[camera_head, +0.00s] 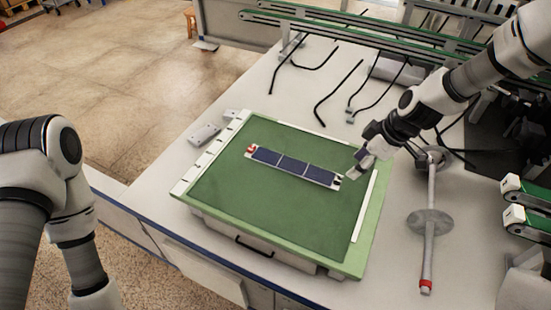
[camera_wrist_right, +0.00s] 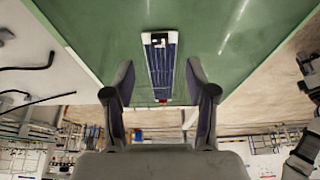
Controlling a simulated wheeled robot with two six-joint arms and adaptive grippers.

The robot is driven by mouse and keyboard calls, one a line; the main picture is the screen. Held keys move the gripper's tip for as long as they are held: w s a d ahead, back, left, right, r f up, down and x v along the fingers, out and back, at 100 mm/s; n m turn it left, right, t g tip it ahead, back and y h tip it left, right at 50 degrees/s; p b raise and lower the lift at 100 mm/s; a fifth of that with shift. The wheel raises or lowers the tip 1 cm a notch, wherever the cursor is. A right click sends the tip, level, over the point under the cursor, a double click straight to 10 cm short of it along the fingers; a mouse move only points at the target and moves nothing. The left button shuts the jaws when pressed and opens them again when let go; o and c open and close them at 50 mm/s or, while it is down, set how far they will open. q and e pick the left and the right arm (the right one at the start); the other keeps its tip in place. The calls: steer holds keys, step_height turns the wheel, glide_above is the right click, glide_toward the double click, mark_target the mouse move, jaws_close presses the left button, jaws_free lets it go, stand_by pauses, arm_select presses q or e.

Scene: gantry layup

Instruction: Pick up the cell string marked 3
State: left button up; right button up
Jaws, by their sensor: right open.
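A dark blue cell string (camera_head: 292,166) with white ends lies on the green mat (camera_head: 240,215), slanting down to the right. A red mark shows at its left end; I cannot read any number on it. In the right wrist view the cell string (camera_wrist_right: 161,67) lies in line with the gap between the fingers. My right gripper (camera_head: 357,170) is near the string's right end. In the wrist view the right gripper (camera_wrist_right: 160,75) is open, one finger on each side of the string, with nothing visibly held. My left arm enters at the left; its gripper is out of view.
White strips edge the mat on its left (camera_head: 207,158) and right (camera_head: 364,208). A metal stand with a round plate (camera_head: 429,222) is right of the mat. Black cables (camera_head: 338,95) and green conveyor rails (camera_head: 340,25) are behind. The mat around the string is clear.

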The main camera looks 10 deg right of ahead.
mark_target(341, 180)
steer(key=b+x, duration=0.2)
steer(key=x, duration=0.1)
steer(key=b+x, duration=0.2)
steer(key=x, duration=0.2)
steer(key=shift+d+f, duration=0.1)
steer(key=shift+f, duration=0.3)
steer(key=shift+r, duration=0.1)
jaws_close()
